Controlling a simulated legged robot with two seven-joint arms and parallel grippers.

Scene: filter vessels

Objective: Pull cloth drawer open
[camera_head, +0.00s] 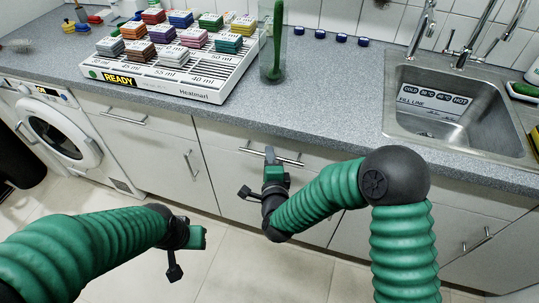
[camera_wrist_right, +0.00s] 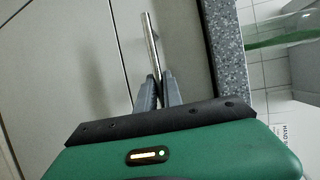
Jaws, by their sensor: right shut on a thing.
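The drawer front (camera_head: 222,134) under the counter, in the middle of the head view, has a horizontal metal bar handle (camera_head: 292,161). No label on it is readable. My right gripper (camera_head: 270,154) is at this handle, its fingers shut around the bar. In the right wrist view the handle (camera_wrist_right: 150,42) runs up from between the two grey fingers (camera_wrist_right: 160,88). The drawer front looks flush with the cabinet. My left gripper (camera_head: 197,237) is low at the left, over the floor and away from the cabinets; its jaws are not clear.
A washing machine (camera_head: 62,134) stands at the left. The grey countertop (camera_head: 330,99) carries a rack (camera_head: 201,91) of colored blocks and a clear vessel with a green object (camera_head: 273,55). A steel sink (camera_head: 430,113) is at the right. The floor (camera_head: 133,285) before the cabinets is free.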

